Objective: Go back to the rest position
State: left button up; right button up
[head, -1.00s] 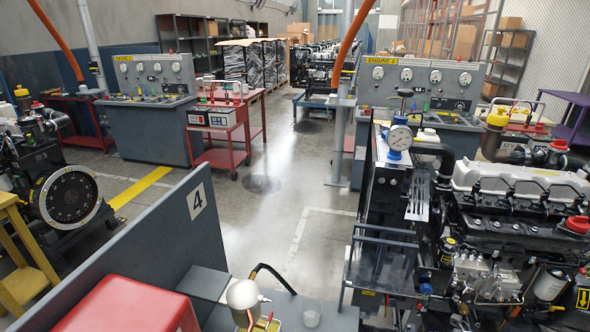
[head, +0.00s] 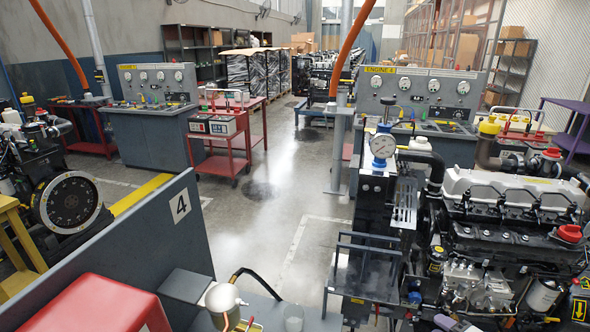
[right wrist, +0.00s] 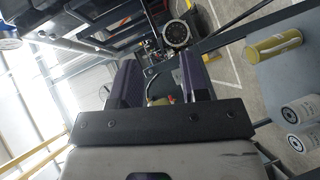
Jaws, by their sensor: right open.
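My right gripper (right wrist: 157,70) shows only in the right wrist view. Its two dark purple fingers stand apart, and I see nothing clearly held between them. Small yellowish and red parts show past the fingers, too small to identify. My left gripper is in neither view. No gripper shows in the head view.
An engine (head: 510,215) stands at the right, beside a gauge (head: 382,146) on a black stand. A red stool (head: 95,305) and grey panel (head: 125,245) are at lower left. A yellow cylinder (right wrist: 275,47) and white canisters (right wrist: 297,110) sit on a grey surface. The central aisle (head: 285,200) is clear.

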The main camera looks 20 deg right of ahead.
jog(key=s+a+f+m+g+h, duration=0.25)
jog(key=s+a+m+g, duration=0.5)
jog(key=s+a, duration=0.7)
jog(key=s+a+f+m+g+h, duration=0.1)
jog(key=s+a+f+m+g, duration=0.3)
jog(key=s+a+m, duration=0.85)
notch_tip(320, 180, up, 32)
jog(key=s+a+n+p, duration=0.1)
jog(key=a+n+p, duration=0.2)
jog(key=p, duration=2.9)
